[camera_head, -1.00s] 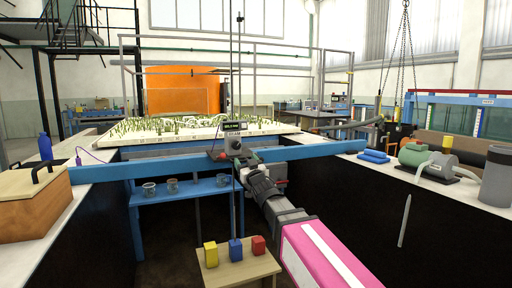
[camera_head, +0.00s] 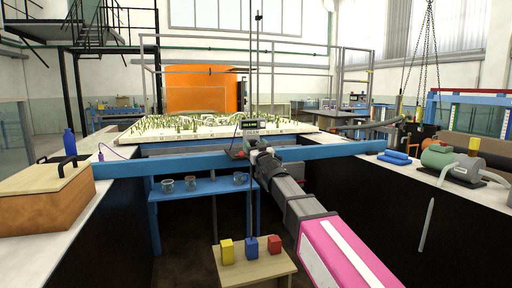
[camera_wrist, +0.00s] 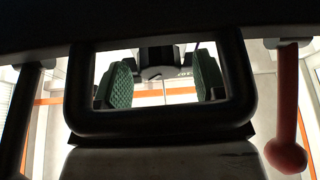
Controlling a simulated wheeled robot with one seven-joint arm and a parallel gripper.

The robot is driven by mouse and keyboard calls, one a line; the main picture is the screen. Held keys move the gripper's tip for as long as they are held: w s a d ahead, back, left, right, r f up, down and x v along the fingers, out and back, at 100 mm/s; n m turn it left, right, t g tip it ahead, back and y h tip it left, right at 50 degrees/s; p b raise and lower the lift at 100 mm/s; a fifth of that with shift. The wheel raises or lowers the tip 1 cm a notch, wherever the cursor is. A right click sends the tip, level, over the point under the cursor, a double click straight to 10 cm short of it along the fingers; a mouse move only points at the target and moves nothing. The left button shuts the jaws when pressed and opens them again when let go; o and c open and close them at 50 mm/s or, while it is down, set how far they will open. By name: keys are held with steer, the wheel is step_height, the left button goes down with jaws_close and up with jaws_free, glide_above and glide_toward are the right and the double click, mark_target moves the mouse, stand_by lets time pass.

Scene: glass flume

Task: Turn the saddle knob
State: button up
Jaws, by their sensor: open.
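The saddle sits on the blue beam (camera_head: 335,151) across the flume, with a small dark readout (camera_head: 250,124) on top and a thin upright rod rising behind it. My gripper (camera_head: 256,148) is right in front of the saddle in the head view and hides most of it; I cannot make out the knob there. In the wrist view my gripper's green ribbed finger pads (camera_wrist: 162,82) stand apart. A dark part (camera_wrist: 155,54) shows between and beyond them, perhaps the saddle or its knob. I cannot tell whether the pads touch anything.
A red rod with a ball end (camera_wrist: 287,150) hangs at the right of the wrist view. Below the beam are a blue bench (camera_head: 205,190) with cups and a small wooden table (camera_head: 258,268) with yellow, blue and red blocks. A wooden box (camera_head: 45,205) stands left; a pump (camera_head: 462,170) stands right.

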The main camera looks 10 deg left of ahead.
steer(key=c, duration=0.9)
steer(key=shift+c, duration=0.2)
steer(key=shift+m, duration=0.3)
steer(key=o, duration=0.9)
steer(key=shift+o, duration=0.2)
steer(key=v, duration=1.1)
steer(key=shift+a, duration=0.1)
